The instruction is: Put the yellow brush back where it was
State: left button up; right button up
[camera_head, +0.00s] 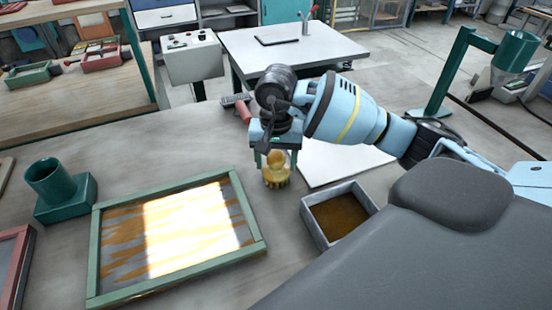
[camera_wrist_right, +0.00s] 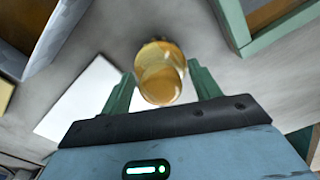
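The yellow brush (camera_head: 277,172) has a rounded knob handle and stands upright, bristles down, on or just above the grey table between the green-framed panel and the grey box. My right gripper (camera_head: 276,157) points down over it, with one green finger on each side of the knob. In the head view a small gap shows between the fingers and the knob, so the gripper looks open around it. The right wrist view shows the brush knob (camera_wrist_right: 161,74) between the two fingers (camera_wrist_right: 162,70). My left gripper is not in view.
A green-framed panel (camera_head: 258,247) with orange streaks lies left of the brush. A grey box (camera_head: 311,224) with brown contents is to the right, and a white sheet (camera_head: 335,165) lies behind it. A green cup holder (camera_head: 62,190) stands at the left.

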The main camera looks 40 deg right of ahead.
notch_tip(320, 180, up, 12)
jog(key=shift+r+p, duration=0.2)
jog(key=shift+p, duration=0.15)
jog(key=shift+f, duration=0.1)
dwell(0.5)
